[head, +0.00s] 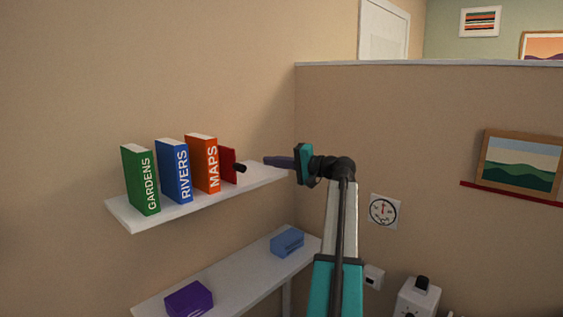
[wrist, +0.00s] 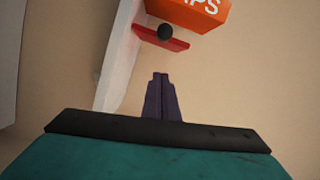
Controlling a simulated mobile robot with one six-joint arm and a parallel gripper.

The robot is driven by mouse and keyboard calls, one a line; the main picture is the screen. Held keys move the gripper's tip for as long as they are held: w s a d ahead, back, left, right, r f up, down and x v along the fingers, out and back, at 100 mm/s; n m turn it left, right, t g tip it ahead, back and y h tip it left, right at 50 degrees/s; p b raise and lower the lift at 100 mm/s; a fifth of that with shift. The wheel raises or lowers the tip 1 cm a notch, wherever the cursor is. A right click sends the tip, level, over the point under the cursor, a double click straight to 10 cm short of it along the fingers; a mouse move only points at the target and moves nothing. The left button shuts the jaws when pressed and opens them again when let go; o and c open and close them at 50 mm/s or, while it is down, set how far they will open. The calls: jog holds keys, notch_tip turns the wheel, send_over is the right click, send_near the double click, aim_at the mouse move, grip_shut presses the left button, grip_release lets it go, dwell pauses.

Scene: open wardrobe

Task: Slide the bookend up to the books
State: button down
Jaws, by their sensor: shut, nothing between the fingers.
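The red bookend (head: 228,165) with a black knob stands upright on the white wall shelf (head: 262,177), just right of the orange MAPS book (head: 203,163). In the head view it looks very close to that book; I cannot tell whether they touch. The blue RIVERS book (head: 174,171) and green GARDENS book (head: 141,181) stand further left, with gaps between the books. My gripper (head: 266,161) is shut and empty, right of the bookend and apart from it. In the wrist view my shut fingers (wrist: 160,76) point toward the bookend (wrist: 162,38), with clear space between.
A lower white shelf (head: 236,283) holds a purple box (head: 189,299) and a blue box (head: 287,242). A partition wall with a dial (head: 383,211) and a framed picture (head: 521,161) is at right. The upper shelf's right end is bare.

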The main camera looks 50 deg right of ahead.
jog(key=w+a+p, duration=0.1)
jog(key=w+a, duration=0.3)
jog(key=shift+w+a+f+p, duration=0.2)
jog(key=shift+a+f+p, duration=0.1)
jog(key=shift+f+p, duration=0.15)
dwell(0.6)
